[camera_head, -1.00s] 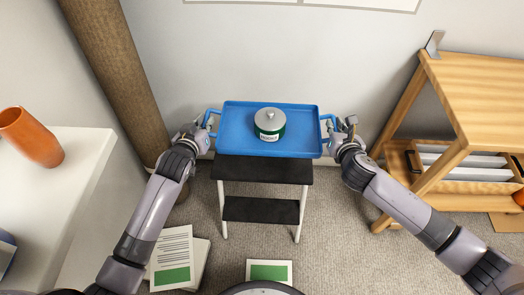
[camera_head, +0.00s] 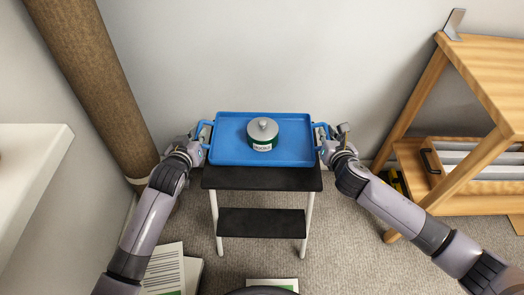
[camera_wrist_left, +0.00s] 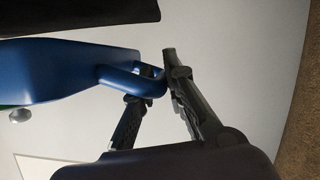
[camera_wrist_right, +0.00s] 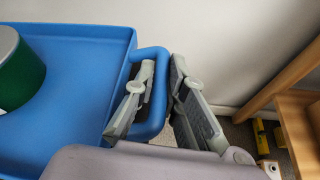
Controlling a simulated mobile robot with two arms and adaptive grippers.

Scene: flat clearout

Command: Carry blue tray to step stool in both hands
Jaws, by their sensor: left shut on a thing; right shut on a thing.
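The blue tray (camera_head: 228,152) is held level between my two grippers, with a green tin with a grey lid (camera_head: 263,135) upright on it. My left gripper (camera_head: 201,140) is shut on the tray's left handle, which also shows in the left wrist view (camera_wrist_left: 132,80). My right gripper (camera_head: 325,138) is shut on the right handle, seen in the right wrist view (camera_wrist_right: 158,88). The black step stool (camera_head: 262,178) with white legs stands at the wall, in front of and partly hidden by the tray. I cannot tell whether the tray touches its top.
A wooden shelf unit (camera_head: 470,75) with a box of files stands at the right. A brown roll (camera_head: 92,85) leans at the left beside a white surface (camera_head: 30,170).

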